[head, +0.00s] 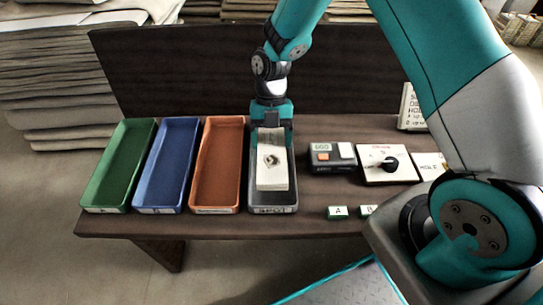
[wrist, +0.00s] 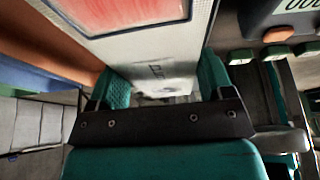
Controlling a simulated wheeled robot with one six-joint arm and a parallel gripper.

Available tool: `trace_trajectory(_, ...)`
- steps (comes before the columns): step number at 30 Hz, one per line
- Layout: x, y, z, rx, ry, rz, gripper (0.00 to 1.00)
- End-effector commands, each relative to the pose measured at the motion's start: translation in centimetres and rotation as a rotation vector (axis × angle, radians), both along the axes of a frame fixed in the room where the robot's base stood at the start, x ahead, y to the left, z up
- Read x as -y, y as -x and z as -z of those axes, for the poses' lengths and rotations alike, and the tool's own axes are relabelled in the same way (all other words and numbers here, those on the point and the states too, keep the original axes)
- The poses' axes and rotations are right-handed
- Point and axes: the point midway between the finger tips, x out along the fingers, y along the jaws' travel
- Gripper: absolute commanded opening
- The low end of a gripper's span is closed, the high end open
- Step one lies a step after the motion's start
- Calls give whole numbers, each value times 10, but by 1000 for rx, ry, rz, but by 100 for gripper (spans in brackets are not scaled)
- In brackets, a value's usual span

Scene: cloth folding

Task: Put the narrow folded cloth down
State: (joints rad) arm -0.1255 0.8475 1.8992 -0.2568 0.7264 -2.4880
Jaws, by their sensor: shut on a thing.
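My gripper (head: 271,123) is shut on the cloth's far end, above the back of the tray. I cannot tell whether the cloth's near end touches the tray floor.
Orange (head: 218,165), blue (head: 166,165) and green (head: 118,165) trays stand left of the grey tray. A dark box with buttons (head: 332,157) and a pale panel with a black knob (head: 387,163) stand to the right.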

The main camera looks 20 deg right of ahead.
Motion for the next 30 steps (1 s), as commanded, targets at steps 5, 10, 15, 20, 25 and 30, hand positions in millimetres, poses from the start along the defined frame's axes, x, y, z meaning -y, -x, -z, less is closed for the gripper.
trace_trajectory(5, 0, -1, 15, 1, 0, 0, 48)
trace_trajectory(10, 0, 0, 38, -1, 0, 1, 48)
trace_trajectory(15, 0, 0, 56, 1, 0, 1, 48)
trace_trajectory(20, 0, -1, 54, 2, 0, 1, 48)
trace_trajectory(25, 0, 0, 56, 2, 0, 1, 85)
trace_trajectory(30, 0, 0, 56, 1, 0, 1, 85)
